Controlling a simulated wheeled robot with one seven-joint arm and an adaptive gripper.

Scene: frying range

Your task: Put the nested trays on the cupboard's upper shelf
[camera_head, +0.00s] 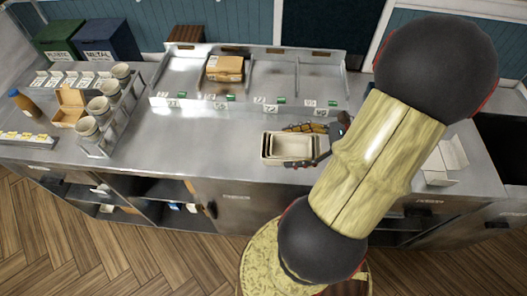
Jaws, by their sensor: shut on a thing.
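The nested trays (288,150) are cream-coloured, rectangular and stacked one inside another, near the front edge of the steel counter. My gripper (312,146) is at their right end, with one finger along the far side and one along the near side, shut on them. I cannot tell whether the trays rest on the counter or are held just above it. My arm hides part of the counter to the right. The open cupboard (150,188) is under the counter at the left, with a shelf and some small items inside.
A divided rack (330,88) with a cardboard box (225,68) stands at the back. Cups (98,106) in a holder, an open carton (70,105) and a bottle (22,102) stand at the left. A white box (446,160) is at the right. The counter's middle left is clear.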

